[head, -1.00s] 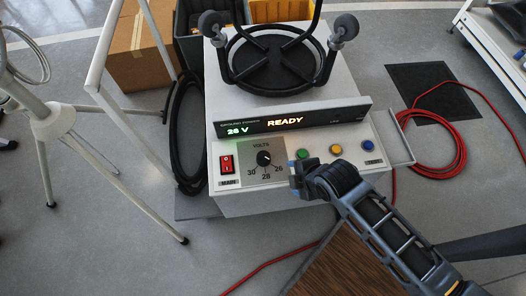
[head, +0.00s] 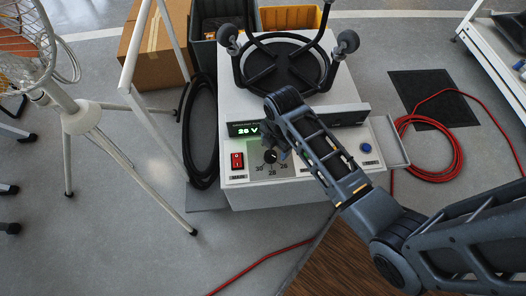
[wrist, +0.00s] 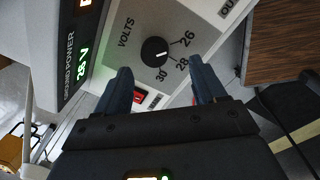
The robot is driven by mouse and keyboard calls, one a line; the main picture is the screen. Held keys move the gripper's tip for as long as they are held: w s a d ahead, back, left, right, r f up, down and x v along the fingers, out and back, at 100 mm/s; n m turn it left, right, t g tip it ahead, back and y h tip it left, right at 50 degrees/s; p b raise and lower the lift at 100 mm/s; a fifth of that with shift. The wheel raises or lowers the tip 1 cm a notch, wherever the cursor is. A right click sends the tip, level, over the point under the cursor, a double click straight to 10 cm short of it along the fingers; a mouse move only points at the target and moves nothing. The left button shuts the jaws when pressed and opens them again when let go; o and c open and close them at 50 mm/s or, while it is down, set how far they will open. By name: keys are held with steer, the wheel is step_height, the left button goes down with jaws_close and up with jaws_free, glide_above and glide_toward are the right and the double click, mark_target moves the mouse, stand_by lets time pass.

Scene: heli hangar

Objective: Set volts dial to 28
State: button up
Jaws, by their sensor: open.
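The volts dial is a round black knob (head: 271,156) on a grey plate of a white ground power unit, marked 26, 28 and 30. In the wrist view the knob (wrist: 154,50) lies ahead of and between my fingertips, apart from them. Its white pointer mark points right, toward the 26 and 28 side; the exact setting is hard to tell. In the head view my arm covers part of the panel.
A red main switch (head: 237,160) sits left of the dial. A blue button (head: 366,148) is at the panel's right; my arm hides the other buttons. A white frame (head: 150,100) and red cable coil (head: 430,143) flank the unit.

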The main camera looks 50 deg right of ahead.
mark_target(270, 154)
steer(key=shift+w+r+n+g, duration=0.3)
steer(key=shift+w+r+n, duration=0.2)
steer(key=shift+w+r, duration=0.3)
step_height(270, 154, down, 8)
steer(key=shift+r+b, duration=0.2)
steer(key=shift+b, duration=0.45)
steer(key=c, duration=1.1)
